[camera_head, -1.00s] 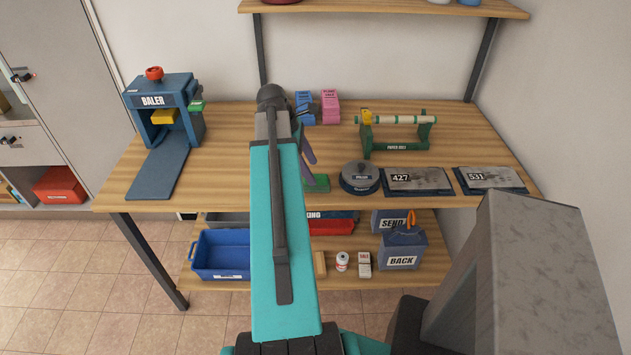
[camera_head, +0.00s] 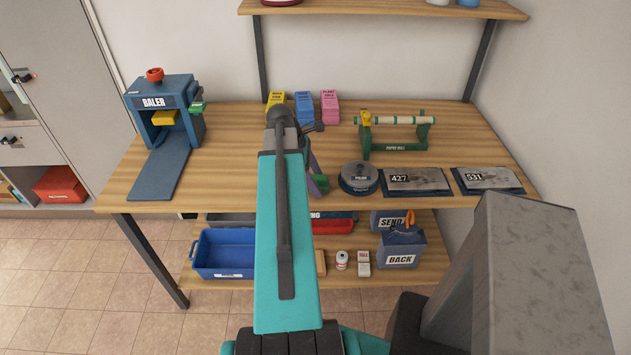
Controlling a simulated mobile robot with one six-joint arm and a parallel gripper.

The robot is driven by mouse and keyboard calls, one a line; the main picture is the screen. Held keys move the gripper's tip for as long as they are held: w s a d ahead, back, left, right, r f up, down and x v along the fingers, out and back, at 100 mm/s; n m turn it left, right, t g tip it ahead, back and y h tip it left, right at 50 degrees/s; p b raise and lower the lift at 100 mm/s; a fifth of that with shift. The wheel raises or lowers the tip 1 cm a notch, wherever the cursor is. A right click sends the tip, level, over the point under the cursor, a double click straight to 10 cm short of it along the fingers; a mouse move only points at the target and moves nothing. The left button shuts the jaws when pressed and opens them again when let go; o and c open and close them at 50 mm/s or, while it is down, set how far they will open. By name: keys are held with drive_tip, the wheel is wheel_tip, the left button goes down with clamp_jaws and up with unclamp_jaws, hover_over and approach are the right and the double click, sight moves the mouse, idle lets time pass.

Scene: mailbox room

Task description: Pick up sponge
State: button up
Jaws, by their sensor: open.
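A small green block (camera_head: 323,181), which looks like the sponge, lies on the wooden table near its front edge, left of the round dark tin. My gripper (camera_head: 315,173) is over it at the end of my teal arm. The gripper is open, its dark purplish finger covering part of the block. The rest of the gripper is hidden behind my arm, so I cannot tell whether the fingers touch the block.
The round tin (camera_head: 359,177), plates 427 (camera_head: 415,181) and 531 (camera_head: 488,180) lie to the right. The paper roll stand (camera_head: 396,147) is behind them. Yellow (camera_head: 277,99), blue (camera_head: 304,107) and pink (camera_head: 329,106) boxes stand at the back. The baler (camera_head: 167,115) is left.

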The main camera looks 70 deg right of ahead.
sight(316, 177)
idle(0.5)
drive_tip(key=c, duration=1.1)
drive_tip(key=shift+c, duration=0.2)
drive_tip(key=shift+r, duration=0.1)
drive_tip(key=shift+r+b, duration=0.95)
drive_tip(key=shift+r, duration=3.95)
